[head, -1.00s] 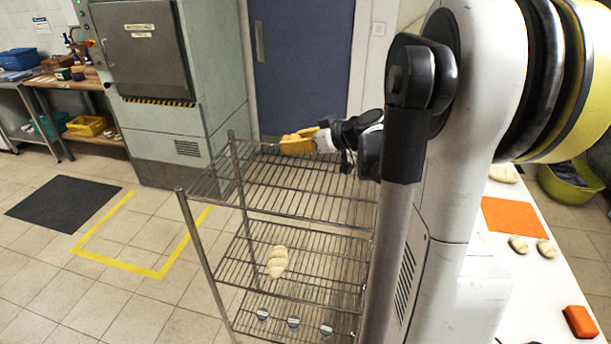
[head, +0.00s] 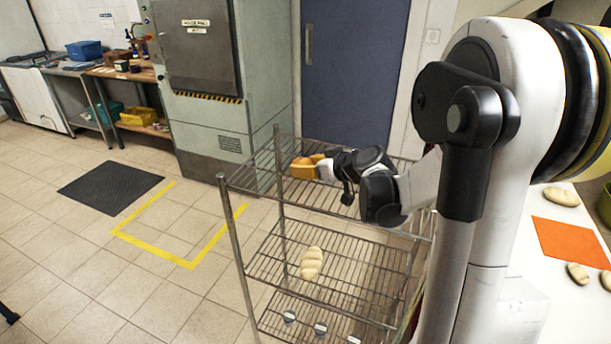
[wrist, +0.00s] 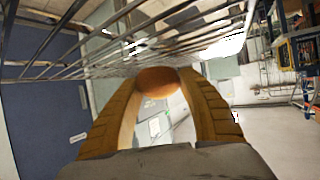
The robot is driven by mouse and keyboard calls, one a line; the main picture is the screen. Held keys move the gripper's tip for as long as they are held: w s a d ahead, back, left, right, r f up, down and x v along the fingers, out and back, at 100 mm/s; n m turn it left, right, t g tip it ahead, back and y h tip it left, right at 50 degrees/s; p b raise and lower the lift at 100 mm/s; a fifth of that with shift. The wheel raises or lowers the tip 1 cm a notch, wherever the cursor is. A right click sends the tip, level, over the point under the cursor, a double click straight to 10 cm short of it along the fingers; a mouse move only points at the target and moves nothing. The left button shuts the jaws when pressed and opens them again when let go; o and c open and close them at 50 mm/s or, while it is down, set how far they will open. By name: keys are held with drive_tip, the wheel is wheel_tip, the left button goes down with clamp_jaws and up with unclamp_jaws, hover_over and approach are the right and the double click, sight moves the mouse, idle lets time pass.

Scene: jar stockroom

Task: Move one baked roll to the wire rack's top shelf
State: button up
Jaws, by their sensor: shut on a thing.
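My gripper (head: 308,167) is at the wire rack's top shelf (head: 355,193), near its far left part in the head view. Its yellow fingers are shut on a browned, rounded baked roll (head: 301,161). In the wrist view the roll (wrist: 157,81) sits between the two fingertips, close to the shelf wires (wrist: 190,55). I cannot tell whether the roll touches the wires. A pale, scored loaf (head: 311,263) lies on the rack's middle shelf.
Several small round things lie on the rack's lowest shelf (head: 292,302). An upright post (head: 237,250) rises at the rack's near left corner. On the right, a white table bears an orange mat (head: 572,243) and pale rolls. The floor left of the rack is open.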

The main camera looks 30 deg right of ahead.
wheel_tip(320, 180, down, 2)
drive_tip(key=shift+w+f+b, duration=0.1)
drive_tip(key=shift+b, duration=0.25)
drive_tip(key=o, duration=1.1)
